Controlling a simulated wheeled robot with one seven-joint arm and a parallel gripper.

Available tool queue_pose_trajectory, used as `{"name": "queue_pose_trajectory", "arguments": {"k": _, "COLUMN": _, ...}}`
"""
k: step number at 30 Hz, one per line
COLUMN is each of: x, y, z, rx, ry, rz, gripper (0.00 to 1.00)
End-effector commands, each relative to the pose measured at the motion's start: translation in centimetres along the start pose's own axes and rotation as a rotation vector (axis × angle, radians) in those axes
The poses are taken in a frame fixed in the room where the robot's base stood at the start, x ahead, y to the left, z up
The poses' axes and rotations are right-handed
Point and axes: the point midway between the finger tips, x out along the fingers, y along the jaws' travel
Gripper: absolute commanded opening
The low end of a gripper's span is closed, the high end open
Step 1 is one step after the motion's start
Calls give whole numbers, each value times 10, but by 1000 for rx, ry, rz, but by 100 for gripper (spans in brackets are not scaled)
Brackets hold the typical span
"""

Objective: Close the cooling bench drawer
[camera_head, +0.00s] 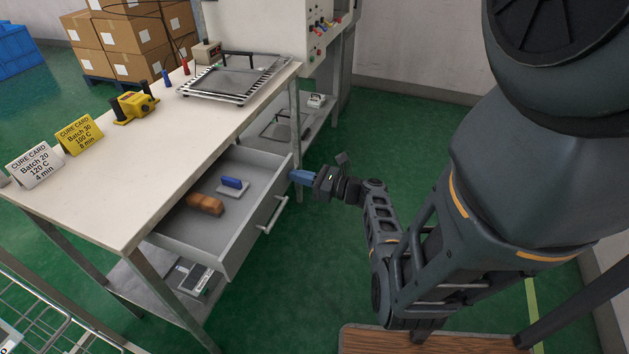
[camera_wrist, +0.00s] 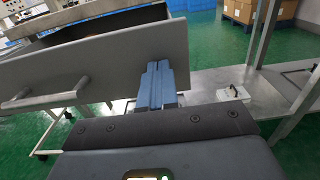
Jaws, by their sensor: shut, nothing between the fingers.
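The cooling bench drawer (camera_head: 236,246) stands pulled out from under the white bench top in the head view. Its grey front panel with a bar handle (camera_head: 272,214) faces my arm. Inside lie a brown rounded item (camera_head: 204,203) and a blue item on a small grey plate (camera_head: 231,184). My gripper (camera_head: 293,176) is shut and empty, its blue fingers at the far end of the drawer front. In the wrist view the shut fingers (camera_wrist: 158,72) point at the drawer front (camera_wrist: 100,62), near its right end; the handle (camera_wrist: 45,100) is to their left. I cannot tell whether they touch it.
The bench top (camera_head: 150,160) carries cure cards, a yellow tool (camera_head: 134,106) and a rack tray (camera_head: 235,80). A lower shelf (camera_wrist: 240,83) lies beyond the drawer. A wire rack (camera_head: 45,310) stands at the lower left. Green floor is clear right of the drawer.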

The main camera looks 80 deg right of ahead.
Motion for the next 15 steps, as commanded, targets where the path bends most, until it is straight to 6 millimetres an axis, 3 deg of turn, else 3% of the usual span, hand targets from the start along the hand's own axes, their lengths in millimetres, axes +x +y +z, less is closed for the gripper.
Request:
{"name": "queue_pose_trajectory", "arguments": {"k": 9, "x": 88, "y": 2, "z": -2, "rx": -1, "ry": -2, "rz": 7, "gripper": 0}}
{"name": "queue_pose_trajectory", "arguments": {"k": 15, "x": 134, "y": 1, "z": -3, "rx": -2, "ry": -2, "rz": 4, "gripper": 0}}
